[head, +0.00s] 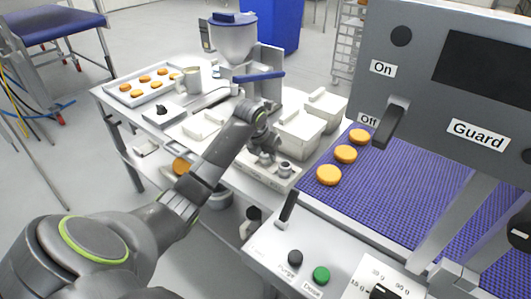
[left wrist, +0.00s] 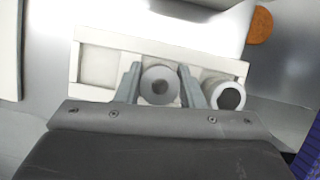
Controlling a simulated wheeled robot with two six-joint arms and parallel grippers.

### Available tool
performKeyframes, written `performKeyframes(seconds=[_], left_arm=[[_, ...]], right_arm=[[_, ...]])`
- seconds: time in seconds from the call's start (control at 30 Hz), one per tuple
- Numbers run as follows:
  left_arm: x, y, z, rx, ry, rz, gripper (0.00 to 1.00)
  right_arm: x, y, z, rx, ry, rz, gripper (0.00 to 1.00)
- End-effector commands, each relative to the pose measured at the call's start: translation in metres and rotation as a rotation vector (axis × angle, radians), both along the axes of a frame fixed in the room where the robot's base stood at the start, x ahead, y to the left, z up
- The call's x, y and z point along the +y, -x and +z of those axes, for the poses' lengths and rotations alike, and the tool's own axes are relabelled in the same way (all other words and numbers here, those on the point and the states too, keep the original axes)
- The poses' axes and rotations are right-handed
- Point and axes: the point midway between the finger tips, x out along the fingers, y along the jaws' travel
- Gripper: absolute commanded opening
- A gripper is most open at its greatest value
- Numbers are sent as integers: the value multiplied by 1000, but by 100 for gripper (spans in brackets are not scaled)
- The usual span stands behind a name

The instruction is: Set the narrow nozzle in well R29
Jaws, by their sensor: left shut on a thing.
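My left gripper (head: 264,154) is shut on a round grey nozzle with a small hole (left wrist: 160,86), which shows between its two fingers (left wrist: 159,78) in the left wrist view. The nozzle is over or in a pale rack (left wrist: 100,65); whether its base is seated or raised I cannot tell. A second nozzle with a wider dark hole (left wrist: 230,97) stands at the rack's right end, just right of the fingers. In the head view the rack (head: 279,184) lies at the table's near edge. No R29 label can be read. My right gripper is out of view.
A blue conveyor belt (head: 400,190) with several orange rounds (head: 345,154) runs right of the rack. White tubs (head: 300,138) stand close behind the gripper. A tray of rounds (head: 127,92) and a hopper machine (head: 232,42) are farther back. A control panel (head: 300,240) is nearer.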

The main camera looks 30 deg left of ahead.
Motion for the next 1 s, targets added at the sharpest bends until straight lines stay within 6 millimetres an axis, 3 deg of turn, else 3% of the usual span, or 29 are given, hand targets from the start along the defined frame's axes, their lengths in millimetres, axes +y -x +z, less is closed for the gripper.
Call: performKeyframes(seconds=[0.37,0.4,0.53,0.87,1.0], left_arm=[[0,0,-7,-2,-1,-1,11],[0,0,-6,-1,-1,-1,39],[0,0,-6,-1,-1,0,56],[0,0,-3,-1,-1,0,56],[1,3,8,-5,-2,-1,56]], right_arm=[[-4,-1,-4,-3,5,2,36],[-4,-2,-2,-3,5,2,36],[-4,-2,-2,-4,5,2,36],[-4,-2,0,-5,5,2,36],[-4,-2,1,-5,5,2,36]])
